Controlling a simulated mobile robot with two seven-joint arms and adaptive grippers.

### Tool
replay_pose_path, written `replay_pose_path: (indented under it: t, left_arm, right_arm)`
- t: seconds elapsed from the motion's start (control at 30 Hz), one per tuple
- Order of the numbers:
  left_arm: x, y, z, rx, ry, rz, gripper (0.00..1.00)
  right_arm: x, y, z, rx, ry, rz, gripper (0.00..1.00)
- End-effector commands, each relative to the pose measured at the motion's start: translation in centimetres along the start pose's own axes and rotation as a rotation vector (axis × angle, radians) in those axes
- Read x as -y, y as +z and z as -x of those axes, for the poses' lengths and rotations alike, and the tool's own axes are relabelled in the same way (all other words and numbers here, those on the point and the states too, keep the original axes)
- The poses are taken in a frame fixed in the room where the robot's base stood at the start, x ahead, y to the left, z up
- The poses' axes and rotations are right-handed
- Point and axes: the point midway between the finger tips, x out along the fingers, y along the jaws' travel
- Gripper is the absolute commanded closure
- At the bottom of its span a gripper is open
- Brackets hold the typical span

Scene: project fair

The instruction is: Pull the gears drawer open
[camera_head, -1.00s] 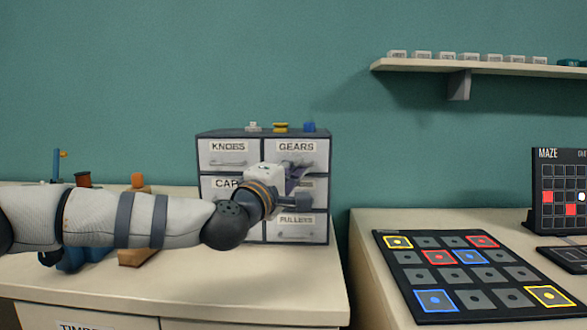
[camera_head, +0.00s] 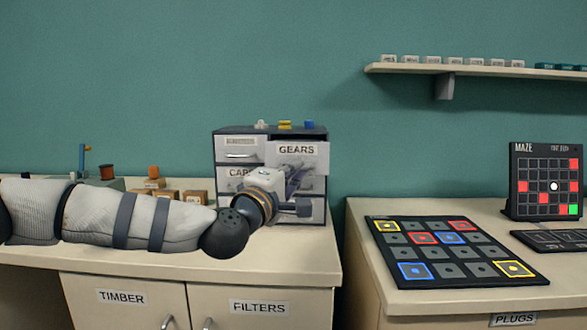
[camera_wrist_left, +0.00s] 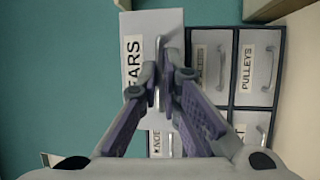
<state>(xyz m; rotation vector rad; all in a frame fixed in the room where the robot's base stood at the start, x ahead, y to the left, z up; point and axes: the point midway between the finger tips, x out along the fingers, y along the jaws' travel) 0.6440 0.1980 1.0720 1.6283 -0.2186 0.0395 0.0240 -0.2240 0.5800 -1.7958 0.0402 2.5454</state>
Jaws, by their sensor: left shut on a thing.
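The gears drawer (camera_head: 315,155), labelled GEARS, is at the top right of a small grey cabinet (camera_head: 232,219). Its front stands out ahead of the cabinet, so the drawer is partly open. In the left wrist view, the gears drawer front (camera_wrist_left: 141,25) stands closer than the other fronts. My left gripper (camera_head: 301,172) is at the drawer front, shut on its handle. The left wrist view shows the fingertips (camera_wrist_left: 161,87) closed around the handle (camera_wrist_left: 157,55). My gripper hides part of the lower right drawers. My right gripper is not in view.
The other cabinet drawers, such as the knobs drawer (camera_head: 238,156), look shut. Small parts (camera_head: 285,125) sit on the cabinet top. A black board with coloured squares (camera_head: 377,263) lies on the right table. Wooden blocks (camera_head: 194,197) stand behind my left arm.

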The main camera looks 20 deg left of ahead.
Motion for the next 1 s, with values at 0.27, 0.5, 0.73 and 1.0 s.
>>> replay_pose_path:
  t: [0.27, 0.5, 0.73, 1.0]
  left_arm:
    - [-0.3, 0.0, 0.0, 0.000, 0.006, 0.002, 0.85]
    - [-0.3, 0.0, 0.0, 0.000, 0.005, 0.001, 0.85]
    - [-0.2, -0.1, 2.7, 0.000, 0.004, 0.003, 0.85]
    - [-0.3, 0.0, 9.7, 0.000, 0.005, 0.003, 0.85]
  right_arm:
    - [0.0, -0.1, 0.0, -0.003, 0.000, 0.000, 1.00]
    - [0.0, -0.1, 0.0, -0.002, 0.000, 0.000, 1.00]
    - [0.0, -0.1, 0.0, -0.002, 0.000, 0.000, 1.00]
    - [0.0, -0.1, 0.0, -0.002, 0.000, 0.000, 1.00]
